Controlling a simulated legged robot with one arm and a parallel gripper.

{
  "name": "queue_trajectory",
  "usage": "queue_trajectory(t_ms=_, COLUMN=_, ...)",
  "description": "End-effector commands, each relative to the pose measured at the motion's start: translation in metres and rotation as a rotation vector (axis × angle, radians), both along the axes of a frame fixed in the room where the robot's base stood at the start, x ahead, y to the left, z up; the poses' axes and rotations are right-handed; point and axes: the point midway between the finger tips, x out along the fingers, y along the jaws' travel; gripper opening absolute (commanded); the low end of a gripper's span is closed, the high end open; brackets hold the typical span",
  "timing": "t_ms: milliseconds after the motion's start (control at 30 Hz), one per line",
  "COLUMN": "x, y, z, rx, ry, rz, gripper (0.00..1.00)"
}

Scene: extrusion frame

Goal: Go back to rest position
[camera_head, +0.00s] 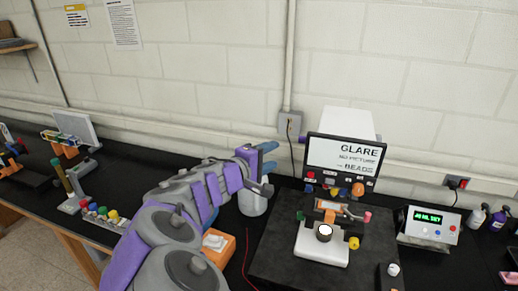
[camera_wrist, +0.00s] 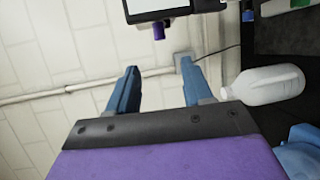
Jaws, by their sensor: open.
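My gripper (camera_head: 268,156) is at the end of my grey and purple arm, raised above the black bench near the middle of the head view. Its two blue fingers stand apart in the wrist view (camera_wrist: 160,92), with nothing between them. A white bottle or jar (camera_head: 253,200) stands on the bench just below and behind my gripper. The same white bottle (camera_wrist: 268,85) shows to the right of the fingers in the wrist view, apart from them. My arm hides part of the bench.
A microscope-like device (camera_head: 322,240) with a screen (camera_head: 345,157) stands right of my arm. An orange box (camera_head: 216,246) is close beside the arm. A meter with a green display (camera_head: 430,225) and small bottles (camera_head: 475,220) are at the right. A row of coloured caps (camera_head: 103,213) lies left.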

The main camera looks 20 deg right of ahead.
Motion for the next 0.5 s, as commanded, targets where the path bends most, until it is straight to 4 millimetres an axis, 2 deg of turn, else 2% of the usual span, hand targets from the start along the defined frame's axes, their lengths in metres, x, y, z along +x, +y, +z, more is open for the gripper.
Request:
queue_trajectory(t_ms=167, x=-0.009, y=-0.009, z=-0.002, rx=0.022, ry=-0.002, rz=-0.028, gripper=0.51)
queue_trajectory(t_ms=267, x=-0.035, y=-0.034, z=-0.012, rx=0.089, ry=-0.005, rz=-0.108, gripper=0.51)
queue_trajectory(t_ms=367, x=-0.083, y=-0.068, z=-0.032, rx=0.215, ry=-0.003, rz=-0.237, gripper=0.51)
queue_trajectory(t_ms=400, x=-0.106, y=-0.080, z=-0.046, rx=0.275, ry=0.005, rz=-0.295, gripper=0.51)
queue_trajectory(t_ms=467, x=-0.140, y=-0.093, z=-0.067, rx=0.376, ry=0.019, rz=-0.374, gripper=0.51)
queue_trajectory(t_ms=500, x=-0.162, y=-0.097, z=-0.083, rx=0.445, ry=0.034, rz=-0.421, gripper=0.51)
